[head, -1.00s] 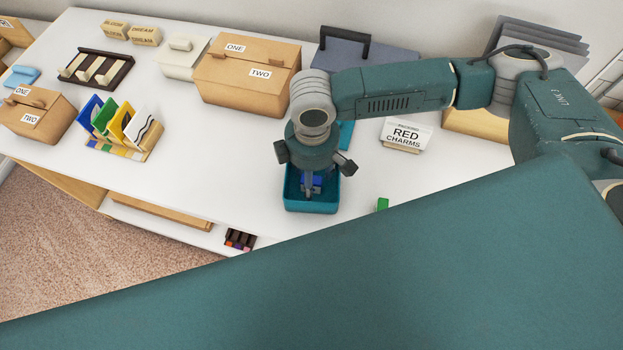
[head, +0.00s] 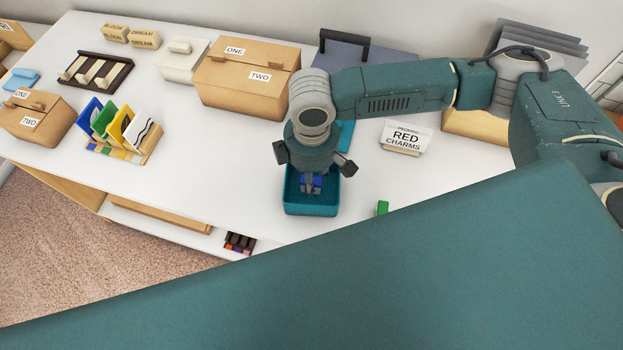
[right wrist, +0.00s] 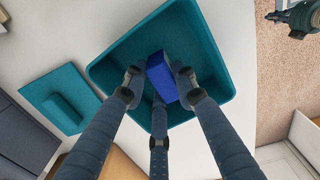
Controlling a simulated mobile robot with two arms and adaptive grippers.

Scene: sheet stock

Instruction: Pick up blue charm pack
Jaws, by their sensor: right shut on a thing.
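The blue charm pack (right wrist: 160,72) is a small blue block inside an open teal tray (right wrist: 215,50). In the head view the tray (head: 311,210) stands near the table's front edge, and the pack (head: 317,184) is partly hidden by my fingers. My right gripper (right wrist: 158,86) points down into the tray, its dark fingers shut around the pack from several sides. It also shows in the head view (head: 311,182). I cannot tell whether the pack touches the tray floor. A teal part at the top right of the right wrist view looks like my left gripper (right wrist: 300,16); its fingers are unclear.
A teal lid (right wrist: 60,100) lies beside the tray. A "RED CHARMS" sign (head: 405,138) stands to the right, a small green item (head: 382,208) near the front edge. A cardboard box (head: 245,80) and a colourful card rack (head: 122,130) are left. Tabletop left of the tray is clear.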

